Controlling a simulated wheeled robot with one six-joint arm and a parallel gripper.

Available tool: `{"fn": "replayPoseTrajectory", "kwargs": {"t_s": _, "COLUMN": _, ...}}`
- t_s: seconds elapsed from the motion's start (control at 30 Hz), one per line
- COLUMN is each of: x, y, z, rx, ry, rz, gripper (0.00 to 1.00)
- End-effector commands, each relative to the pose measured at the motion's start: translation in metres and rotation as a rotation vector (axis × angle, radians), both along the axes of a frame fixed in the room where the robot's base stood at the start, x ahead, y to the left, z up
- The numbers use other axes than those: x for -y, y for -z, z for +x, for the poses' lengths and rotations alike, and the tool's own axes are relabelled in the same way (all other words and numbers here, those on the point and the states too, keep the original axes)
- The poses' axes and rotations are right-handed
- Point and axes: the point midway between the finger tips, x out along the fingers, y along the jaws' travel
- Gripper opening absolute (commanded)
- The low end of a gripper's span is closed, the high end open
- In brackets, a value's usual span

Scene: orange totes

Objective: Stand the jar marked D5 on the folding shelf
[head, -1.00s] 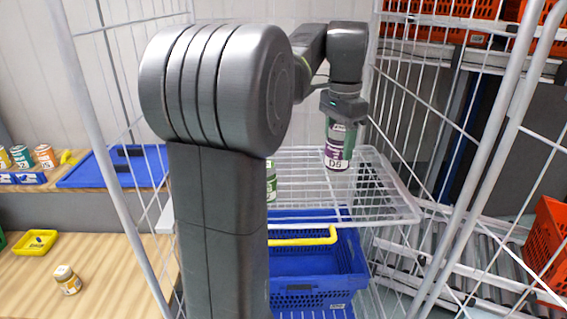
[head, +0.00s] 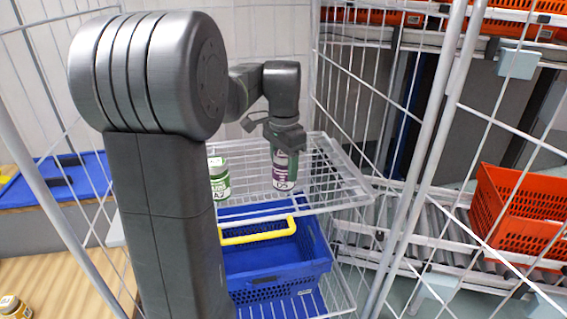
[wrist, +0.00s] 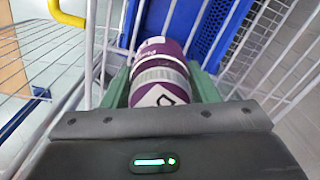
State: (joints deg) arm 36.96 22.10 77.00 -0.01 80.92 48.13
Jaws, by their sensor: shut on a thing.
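The jar marked D5 (head: 284,172) has a purple and white label and is upright in my gripper (head: 285,150), over the folding shelf. My gripper is shut on it, and the jar also shows between the green fingers in the wrist view (wrist: 160,78). The folding shelf (head: 338,188) is a white wire shelf inside a wire cage trolley. The jar's base looks close to the shelf wires; I cannot tell if it touches. A green-lidded jar marked A7 (head: 219,180) stands on the shelf to the left of D5.
A blue basket (head: 275,262) with a yellow handle (head: 258,234) sits below the shelf. Wire cage walls and white posts (head: 425,150) stand on both sides. An orange tote (head: 515,212) is on rollers at right. The shelf's right part is clear.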

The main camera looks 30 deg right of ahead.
Motion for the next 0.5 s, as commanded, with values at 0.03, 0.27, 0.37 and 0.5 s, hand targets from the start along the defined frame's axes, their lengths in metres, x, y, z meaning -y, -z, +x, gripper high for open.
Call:
{"fn": "replayPoseTrajectory", "kwargs": {"t_s": 0.03, "x": 0.0002, "y": -0.0008, "z": 0.0002, "rx": 0.001, "ry": 0.000, "rz": -0.002, "gripper": 0.20}}
{"fn": "replayPoseTrajectory", "kwargs": {"t_s": 0.27, "x": 0.0002, "y": 0.0012, "z": 0.0002, "rx": 0.001, "ry": 0.000, "rz": -0.001, "gripper": 0.20}}
{"fn": "replayPoseTrajectory", "kwargs": {"t_s": 0.37, "x": 0.0001, "y": 0.0023, "z": 0.0001, "rx": 0.001, "ry": 0.000, "rz": -0.001, "gripper": 0.63}}
{"fn": "replayPoseTrajectory", "kwargs": {"t_s": 0.5, "x": 0.0001, "y": 0.0022, "z": 0.0001, "rx": 0.000, "ry": 0.000, "rz": 0.000, "gripper": 0.75}}
